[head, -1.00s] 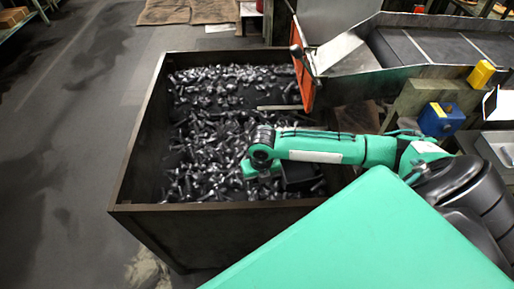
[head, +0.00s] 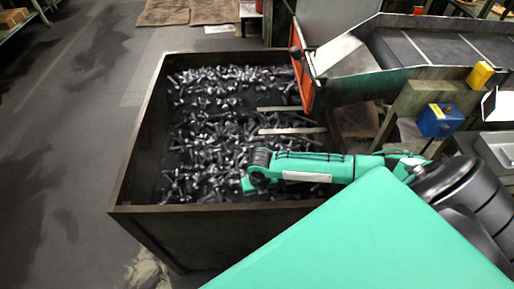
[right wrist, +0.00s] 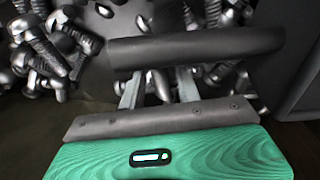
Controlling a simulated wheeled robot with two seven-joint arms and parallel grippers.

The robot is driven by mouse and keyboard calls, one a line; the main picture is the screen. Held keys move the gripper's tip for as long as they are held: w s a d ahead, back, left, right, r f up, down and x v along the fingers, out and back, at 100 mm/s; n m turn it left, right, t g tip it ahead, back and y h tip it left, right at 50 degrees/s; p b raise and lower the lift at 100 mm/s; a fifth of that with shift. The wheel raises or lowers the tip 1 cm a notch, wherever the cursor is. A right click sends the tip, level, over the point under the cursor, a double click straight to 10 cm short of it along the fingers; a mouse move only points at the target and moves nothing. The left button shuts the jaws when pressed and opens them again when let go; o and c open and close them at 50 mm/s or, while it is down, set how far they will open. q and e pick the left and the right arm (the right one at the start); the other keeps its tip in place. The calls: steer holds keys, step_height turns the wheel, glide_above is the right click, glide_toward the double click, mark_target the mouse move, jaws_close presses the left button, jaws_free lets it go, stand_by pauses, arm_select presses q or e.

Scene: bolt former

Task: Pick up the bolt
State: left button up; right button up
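Many dark metal bolts (head: 215,130) lie in a loose heap in the large metal bin (head: 140,135) in the head view. The task's bolt cannot be told from the others. My right gripper (head: 250,186) is low over the near part of the heap, mostly hidden by its own wrist. In the right wrist view, the dark bar and light metal struts of this gripper (right wrist: 160,88) show close to bolts (right wrist: 45,55), with more bolts visible behind them. No bolt is clearly held. Whether the jaws are apart is unclear. My left gripper is not in view.
The bin's near rim (head: 210,207) runs close to my right wrist. An orange-edged chute (head: 303,78) and conveyor (head: 430,50) stand at the bin's far right. A blue box (head: 440,120) is to the right. Floor is clear on the left.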

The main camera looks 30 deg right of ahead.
jaws_close()
steer(key=shift+r, duration=0.1)
